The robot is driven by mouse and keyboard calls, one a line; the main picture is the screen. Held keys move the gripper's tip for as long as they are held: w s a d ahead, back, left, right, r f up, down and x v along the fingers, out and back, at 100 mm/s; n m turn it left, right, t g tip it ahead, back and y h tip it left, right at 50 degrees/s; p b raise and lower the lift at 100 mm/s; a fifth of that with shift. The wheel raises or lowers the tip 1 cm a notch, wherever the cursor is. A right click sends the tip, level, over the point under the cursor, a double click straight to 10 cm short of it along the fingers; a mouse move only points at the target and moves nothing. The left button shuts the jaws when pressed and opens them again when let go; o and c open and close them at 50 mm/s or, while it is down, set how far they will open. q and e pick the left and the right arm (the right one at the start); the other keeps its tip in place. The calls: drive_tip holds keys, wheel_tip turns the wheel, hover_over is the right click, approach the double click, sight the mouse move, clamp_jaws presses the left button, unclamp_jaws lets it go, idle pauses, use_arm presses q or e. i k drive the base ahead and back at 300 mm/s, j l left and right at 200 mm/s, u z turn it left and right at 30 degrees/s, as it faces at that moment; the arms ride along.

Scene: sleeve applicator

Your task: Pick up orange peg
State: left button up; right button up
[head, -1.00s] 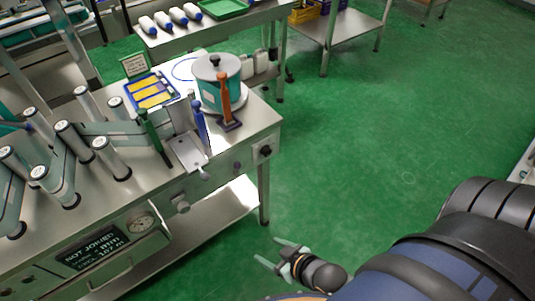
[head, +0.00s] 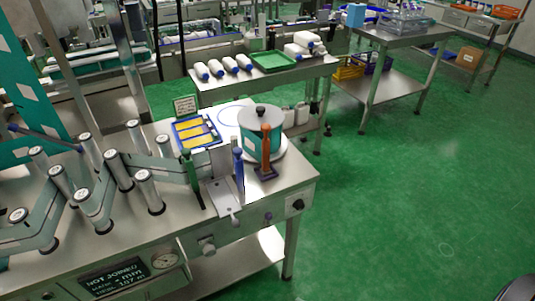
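The orange peg (head: 266,146) stands upright in a dark base near the right end of the steel machine table. It is in front of a teal and grey round canister (head: 257,128) and partly covers it. A blue peg (head: 239,168) stands to its left, beside a small metal plate (head: 222,197). A green peg (head: 194,183) stands further left. Neither of my grippers shows in the head view now. Only a dark part of my own body shows at the bottom right corner.
The machine table (head: 300,178) has several rollers (head: 86,148) on its left and knobs along its front. The green floor on the right is clear.

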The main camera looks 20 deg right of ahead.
sight(265, 128)
drive_tip(key=i+l, duration=0.15)
drive_tip(key=l, duration=0.2)
drive_tip(key=i+l, duration=0.1)
drive_tip(key=l, duration=0.3)
drive_tip(key=i+l+u, duration=0.1)
drive_tip(key=l, duration=0.25)
drive_tip(key=i+l, duration=0.15)
drive_tip(key=l, duration=0.2)
drive_tip(key=k+l, duration=0.1)
drive_tip(key=i, duration=0.1)
